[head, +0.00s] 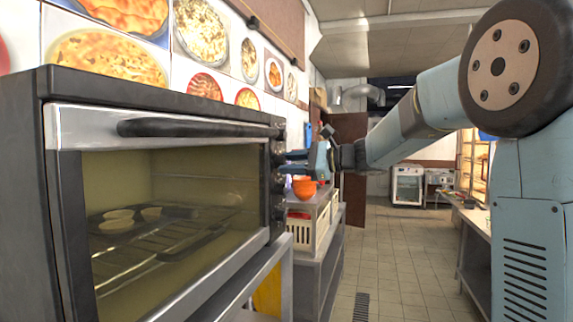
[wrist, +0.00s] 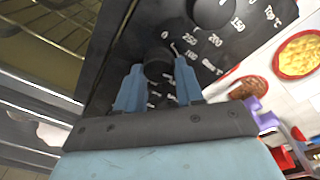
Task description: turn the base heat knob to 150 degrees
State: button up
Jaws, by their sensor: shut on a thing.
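The toaster oven (head: 160,95) stands on the left in the head view, with a column of dark knobs on its right front edge. In the wrist view my gripper (wrist: 158,78) has its two blue fingers on either side of a round dark knob (wrist: 157,64), shut on it. The label beside this knob seems to read "Base °C"; the knob's pointer is hidden or too dark to read. Another knob (wrist: 214,10), by a "Top °C" label, sits above it, apart from the fingers. My gripper (head: 297,162) also shows at the panel in the head view.
The oven's glass door (head: 165,200) is shut, with a tray of small pale tarts inside. Orange bowls (head: 304,188) stand on a side counter beyond the oven. The tiled floor (head: 400,250) to the right is clear.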

jog(key=shift+w+d+r, duration=0.1)
dwell(0.5)
jog(key=o, duration=1)
jog(key=shift+o, duration=0.2)
jog(key=v, duration=1.3)
jog(key=shift+d, duration=0.3)
